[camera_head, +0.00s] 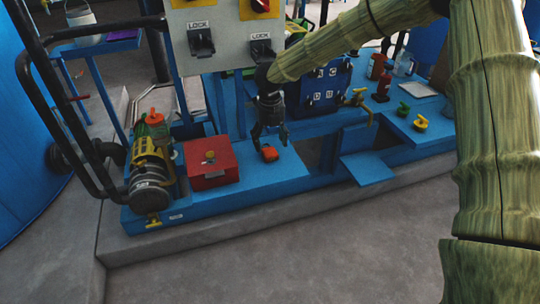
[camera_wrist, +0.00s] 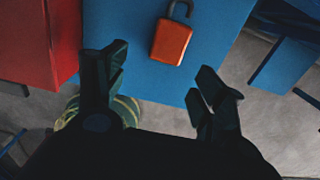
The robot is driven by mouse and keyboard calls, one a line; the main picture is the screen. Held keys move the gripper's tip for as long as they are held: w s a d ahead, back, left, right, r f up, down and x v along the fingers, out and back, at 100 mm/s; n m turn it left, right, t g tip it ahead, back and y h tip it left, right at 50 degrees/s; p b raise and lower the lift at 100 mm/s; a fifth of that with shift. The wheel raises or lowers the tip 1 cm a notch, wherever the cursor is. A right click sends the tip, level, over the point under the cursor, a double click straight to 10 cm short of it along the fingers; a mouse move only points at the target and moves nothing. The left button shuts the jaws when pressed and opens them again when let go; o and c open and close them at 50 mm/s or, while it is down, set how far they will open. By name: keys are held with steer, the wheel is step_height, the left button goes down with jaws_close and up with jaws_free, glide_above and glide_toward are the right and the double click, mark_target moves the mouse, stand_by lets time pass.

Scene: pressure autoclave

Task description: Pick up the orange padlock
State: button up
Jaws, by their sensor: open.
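The orange padlock (camera_head: 269,153) lies on the blue platform (camera_head: 258,181) to the right of a red box. In the wrist view the padlock (camera_wrist: 171,40) shows its orange body and dark shackle, which points to the top of the picture. My gripper (camera_head: 270,138) hangs just above and behind the padlock in the head view. In the wrist view my gripper (camera_wrist: 160,78) has its two fingers spread apart and nothing between them. The padlock is beyond the fingertips, roughly in line with the gap between them.
A red box (camera_head: 210,166) stands close left of the padlock, with a motor (camera_head: 150,180) farther left. The panel with LOCK hasps (camera_head: 220,40) rises behind. Green (camera_head: 403,109) and yellow (camera_head: 420,123) valve handles lie to the right. The platform's front edge is near the padlock.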

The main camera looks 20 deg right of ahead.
mark_target(272, 155)
steer(key=shift+w+d+f+b, duration=0.1)
steer(key=shift+f+b, duration=0.1)
steer(key=shift+f, duration=0.9)
steer(key=shift+s+d+f+b, duration=0.15)
steer(key=shift+f+b, duration=0.1)
steer(key=shift+f, duration=0.9)
steer(key=shift+w+d+f+b, duration=0.1)
steer(key=shift+w+f+b, duration=0.1)
steer(key=shift+f, duration=0.9)
steer(key=c, duration=1.3)
steer(key=shift+o, duration=0.2)
steer(key=shift+r, duration=0.15)
